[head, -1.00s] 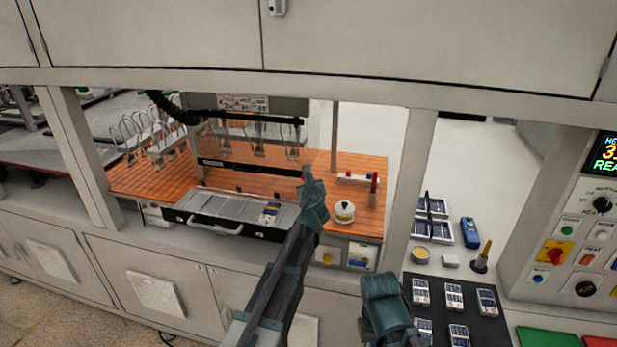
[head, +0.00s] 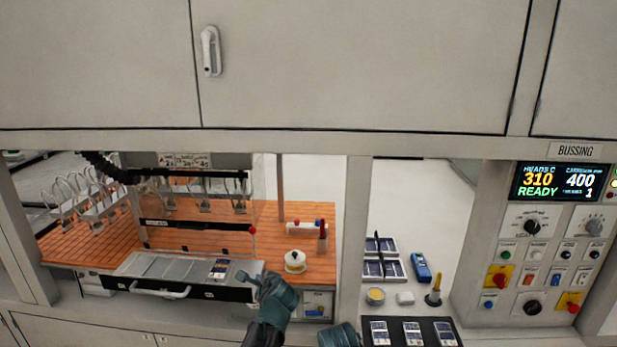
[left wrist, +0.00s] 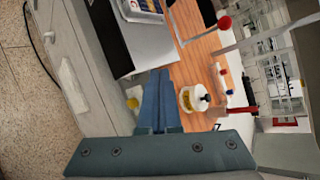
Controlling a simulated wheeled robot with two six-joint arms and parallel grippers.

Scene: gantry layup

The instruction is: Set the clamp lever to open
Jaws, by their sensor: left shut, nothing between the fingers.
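A lever with a red ball knob (head: 252,230) stands at the right end of the black bar across the orange slatted bench. It looks like the clamp lever; no label is readable on it. In the left wrist view the red knob (left wrist: 225,22) is at the upper right on a pale rod. My left gripper (head: 243,276) is at the front right corner of the black-fronted tray, nearer me than the knob and apart from it. Its fingers (left wrist: 157,90) are together and empty. My right gripper (head: 340,335) is partly cut off at the bottom edge; its fingers are hidden.
A pale post (head: 353,230) bounds the opening on the right. The cabinet (head: 360,65) hangs above. The control panel (head: 545,240) is far right.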

